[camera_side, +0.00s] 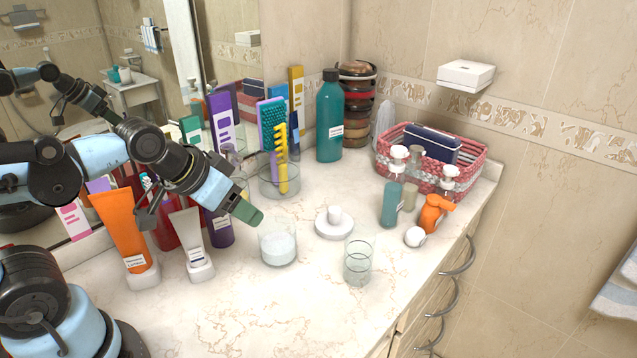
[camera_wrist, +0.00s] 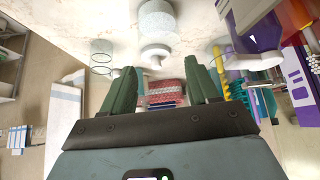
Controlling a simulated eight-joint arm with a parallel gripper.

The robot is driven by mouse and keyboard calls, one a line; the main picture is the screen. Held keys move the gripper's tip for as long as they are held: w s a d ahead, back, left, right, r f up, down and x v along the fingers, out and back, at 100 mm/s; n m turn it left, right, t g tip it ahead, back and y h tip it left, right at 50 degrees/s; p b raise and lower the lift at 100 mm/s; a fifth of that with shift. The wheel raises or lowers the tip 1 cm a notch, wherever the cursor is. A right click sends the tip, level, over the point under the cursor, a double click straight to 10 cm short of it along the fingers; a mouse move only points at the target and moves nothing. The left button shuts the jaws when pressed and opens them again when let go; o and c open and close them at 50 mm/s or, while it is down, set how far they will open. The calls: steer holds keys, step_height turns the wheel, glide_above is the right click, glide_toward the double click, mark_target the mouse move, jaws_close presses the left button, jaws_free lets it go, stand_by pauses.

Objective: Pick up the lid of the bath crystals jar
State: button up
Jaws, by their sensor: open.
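The lid (camera_side: 334,226) is a white disc with a round knob, lying knob up on the counter in the middle of the side view. It also shows at the upper middle of the wrist view (camera_wrist: 155,51). The jar (camera_side: 278,246), clear with white crystals, stands uncovered to the left of the lid; it is at the top of the wrist view (camera_wrist: 157,20). My gripper (camera_side: 246,213) has green fingers and is above the counter, left of the jar and apart from the lid. In the wrist view its fingers (camera_wrist: 162,80) are spread with nothing between them.
An empty glass (camera_side: 358,260) stands right of the jar. Pump bottles (camera_side: 391,203) and a pink basket (camera_side: 469,177) are farther right. A brush holder (camera_side: 279,182) stands behind; orange (camera_side: 124,232) and white tubes (camera_side: 191,240) are left. The front counter is clear.

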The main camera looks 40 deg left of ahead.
steer(key=shift+w, duration=0.1)
steer(key=w+d+r+n+g, duration=0.1)
steer(key=w+r+g, duration=0.25)
steer(key=w, duration=0.65)
steer(key=n+g, duration=0.1)
steer(key=g, duration=0.1)
glide_toward(335, 209)
steer(key=f, duration=0.3)
steer(key=w+f, duration=0.1)
steer(key=f, duration=0.6)
steer(key=shift+w+f, duration=0.1)
steer(key=shift+w, duration=0.1)
steer(key=shift+c, duration=0.2)
steer(key=c, duration=1.1)
steer(key=shift+o, duration=0.2)
